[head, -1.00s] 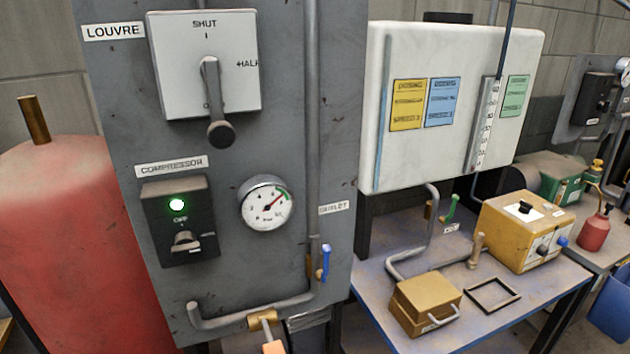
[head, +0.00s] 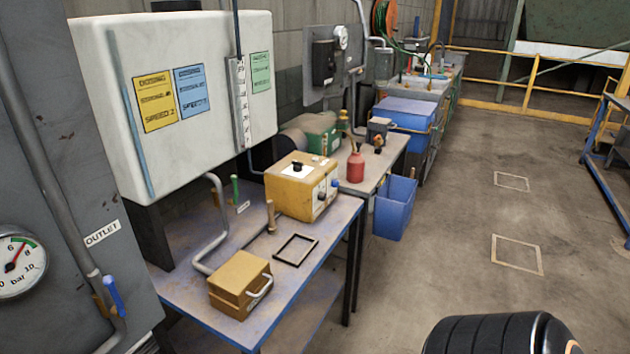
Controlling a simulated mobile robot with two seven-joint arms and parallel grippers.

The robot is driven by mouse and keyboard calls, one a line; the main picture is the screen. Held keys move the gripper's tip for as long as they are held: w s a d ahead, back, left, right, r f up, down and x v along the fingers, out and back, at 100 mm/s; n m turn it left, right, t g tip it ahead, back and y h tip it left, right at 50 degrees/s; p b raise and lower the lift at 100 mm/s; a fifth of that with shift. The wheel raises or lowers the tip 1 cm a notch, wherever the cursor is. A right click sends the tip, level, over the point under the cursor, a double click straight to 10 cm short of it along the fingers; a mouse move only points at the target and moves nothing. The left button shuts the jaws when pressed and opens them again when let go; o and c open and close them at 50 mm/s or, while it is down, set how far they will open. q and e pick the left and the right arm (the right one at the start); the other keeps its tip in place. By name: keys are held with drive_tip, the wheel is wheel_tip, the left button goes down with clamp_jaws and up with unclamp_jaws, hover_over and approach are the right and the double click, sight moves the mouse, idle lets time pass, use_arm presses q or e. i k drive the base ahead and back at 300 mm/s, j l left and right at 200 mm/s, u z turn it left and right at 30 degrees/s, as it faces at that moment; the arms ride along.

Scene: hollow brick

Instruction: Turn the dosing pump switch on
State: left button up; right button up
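The dosing pump is likely the yellow box (head: 302,186) on the blue-edged bench. It has a black knob (head: 297,166) on a white plate on top, and grey and blue fittings on its right end. The knob is too small to read its setting. The white tank (head: 180,90) behind carries yellow, blue and green cards; the yellow one (head: 154,103) reads "SPEED 2". Neither gripper is in view. A black rounded part at the bottom right appears to be mine.
The bench (head: 190,292) also bears a tan box with a handle (head: 240,283), a black frame (head: 295,249) and pipework. A red bottle (head: 355,168) stands on the bench beyond. A blue bin (head: 394,207) is beside it. Open floor (head: 460,240) lies to the right.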

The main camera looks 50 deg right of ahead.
sight(297, 165)
drive_tip(key=z, duration=1.65)
drive_tip(key=i+l, duration=0.75)
drive_tip(key=i+l+u, duration=0.45)
drive_tip(key=l+u, duration=0.25)
drive_tip(key=j, duration=0.1)
